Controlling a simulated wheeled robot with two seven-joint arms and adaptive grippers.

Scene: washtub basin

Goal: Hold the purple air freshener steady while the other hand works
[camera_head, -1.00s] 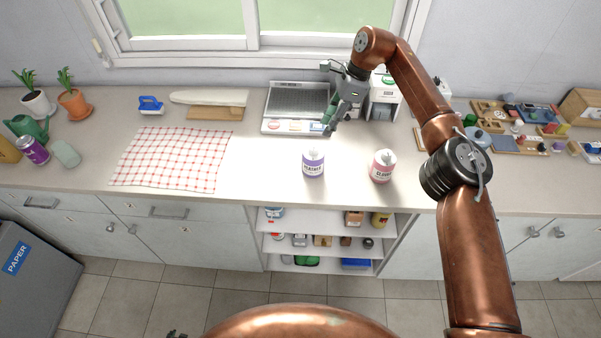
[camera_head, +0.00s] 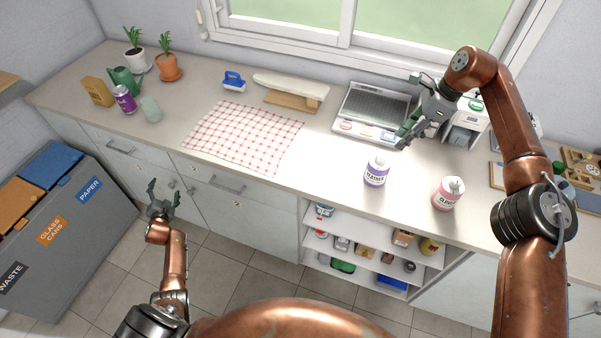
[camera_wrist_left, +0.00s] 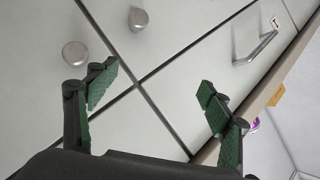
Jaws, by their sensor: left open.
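A purple can (camera_head: 124,98), which looks like the air freshener, stands on the left part of the counter beside a green watering can. A small purple patch of it shows at the right of the left wrist view (camera_wrist_left: 254,125). My left gripper (camera_head: 164,194) is open and empty, in front of the cabinet doors and below the counter top. Its spread green-padded fingers (camera_wrist_left: 158,82) show in the left wrist view with cabinet fronts behind. My right gripper (camera_head: 407,130) is over the front of the grey rack at the back right; whether its fingers are apart is unclear.
The counter edge lies between my left gripper and the can. A pale green object (camera_head: 151,109), a yellow box (camera_head: 97,91) and a watering can (camera_head: 126,80) crowd the can. A checked cloth (camera_head: 243,137), a purple-labelled bottle (camera_head: 376,171) and a pink one (camera_head: 448,193) are further right.

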